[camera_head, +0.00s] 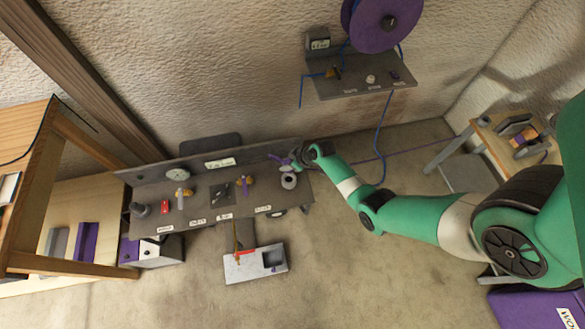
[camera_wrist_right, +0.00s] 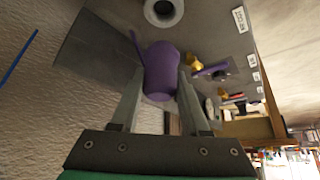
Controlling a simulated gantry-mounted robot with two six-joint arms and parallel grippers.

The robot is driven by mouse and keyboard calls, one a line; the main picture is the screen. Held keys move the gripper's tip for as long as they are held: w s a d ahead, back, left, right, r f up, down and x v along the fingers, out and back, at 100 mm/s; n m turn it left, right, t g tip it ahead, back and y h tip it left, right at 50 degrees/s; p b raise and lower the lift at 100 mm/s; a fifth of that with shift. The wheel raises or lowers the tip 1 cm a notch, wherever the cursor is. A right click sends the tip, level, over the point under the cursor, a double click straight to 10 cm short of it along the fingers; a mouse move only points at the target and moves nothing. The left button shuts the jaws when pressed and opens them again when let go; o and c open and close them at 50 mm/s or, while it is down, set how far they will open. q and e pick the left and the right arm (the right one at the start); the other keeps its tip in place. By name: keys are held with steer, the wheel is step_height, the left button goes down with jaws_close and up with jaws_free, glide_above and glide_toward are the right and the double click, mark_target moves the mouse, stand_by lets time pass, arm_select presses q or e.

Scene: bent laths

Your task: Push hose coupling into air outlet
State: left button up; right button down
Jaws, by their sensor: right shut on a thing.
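My right gripper (camera_head: 292,161) is at the right end of the grey bench panel (camera_head: 145,178). In the right wrist view, its fingers (camera_wrist_right: 160,92) are shut on a purple cylindrical piece (camera_wrist_right: 161,70), which looks like the hose coupling; a thin purple strip sticks out beside it. The piece also shows as a small purple shape (camera_head: 278,159) in the head view. A grey ring-topped socket (camera_head: 289,181) stands on the panel just below the gripper; its round opening shows in the wrist view (camera_wrist_right: 163,10). Brass fittings (camera_head: 246,181) sit further left. I cannot tell which is the air outlet.
A wall shelf (camera_head: 365,84) with a purple reel (camera_head: 388,22) and blue hose (camera_head: 379,140) is above right. A red item (camera_head: 165,206) and dark knob (camera_head: 139,209) stand on the panel. A white-grey block (camera_head: 243,268) lies in front. Floor between the panel and my arm is clear.

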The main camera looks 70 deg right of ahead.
steer(key=shift+f+b, duration=3.3)
steer(key=shift+f, duration=0.15)
steer(key=shift+f, duration=0.15)
steer(key=shift+f+b, duration=0.3)
steer(key=shift+b, duration=0.05)
steer(key=shift+f+b, duration=0.3)
steer(key=shift+f+b, duration=0.35)
jaws_free()
